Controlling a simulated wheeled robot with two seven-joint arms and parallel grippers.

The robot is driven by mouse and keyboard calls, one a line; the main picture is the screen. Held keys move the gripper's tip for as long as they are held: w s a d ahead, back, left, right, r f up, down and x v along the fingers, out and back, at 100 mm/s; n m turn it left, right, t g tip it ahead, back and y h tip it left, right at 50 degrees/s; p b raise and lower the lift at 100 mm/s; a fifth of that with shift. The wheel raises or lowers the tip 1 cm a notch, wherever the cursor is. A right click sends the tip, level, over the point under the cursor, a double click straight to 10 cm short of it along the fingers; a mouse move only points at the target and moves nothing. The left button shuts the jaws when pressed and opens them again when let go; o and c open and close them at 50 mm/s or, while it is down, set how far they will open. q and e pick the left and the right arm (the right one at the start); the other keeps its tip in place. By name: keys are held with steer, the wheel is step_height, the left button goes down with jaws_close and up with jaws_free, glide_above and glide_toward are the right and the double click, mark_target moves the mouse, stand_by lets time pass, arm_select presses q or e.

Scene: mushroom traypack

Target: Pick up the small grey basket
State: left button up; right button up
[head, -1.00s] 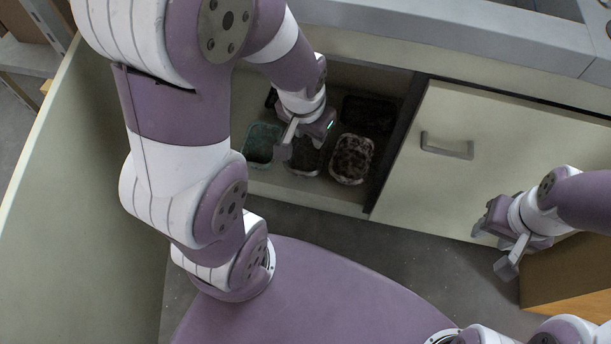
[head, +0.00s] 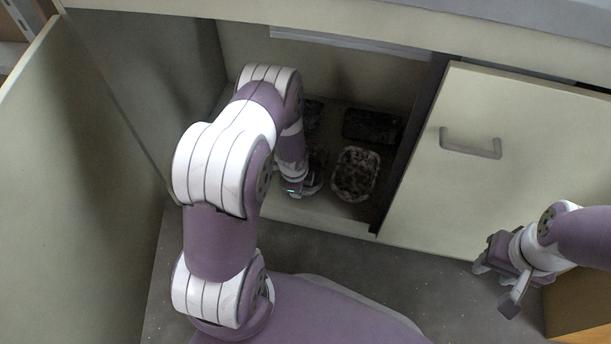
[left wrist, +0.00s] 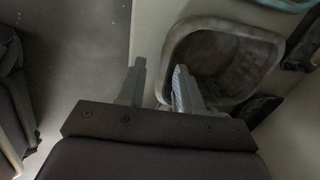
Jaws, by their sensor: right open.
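The small grey basket (left wrist: 222,62) shows in the left wrist view as an open, rounded tub with a worn rim, and it looks empty. My left gripper (left wrist: 160,68) has its fingers apart. One finger overlaps the basket's near rim and the other is outside it, so the wall appears between them; contact cannot be told. In the head view my left gripper (head: 306,188) is low inside the cabinet, and it and the arm hide most of the grey basket. My right gripper (head: 496,285) is open and empty, far right, in front of the cabinet door.
A basket with dark speckled contents (head: 344,191) stands right of my left gripper. A dark tray (head: 372,127) lies behind it. A teal rim (left wrist: 287,4) shows at the left wrist view's top. The cabinet door (head: 470,190) with its handle (head: 470,150) is at right.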

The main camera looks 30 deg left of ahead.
arm_select(q)
steer(key=f+b, duration=0.1)
steer(key=w+f+b, duration=0.1)
steer(key=f, duration=0.1)
steer(key=f+b, duration=0.2)
steer(key=shift+w+a+f, duration=0.1)
steer(key=shift+w+f, duration=0.1)
steer(key=shift+w, duration=0.15)
steer(key=shift+r, duration=0.1)
jaws_close()
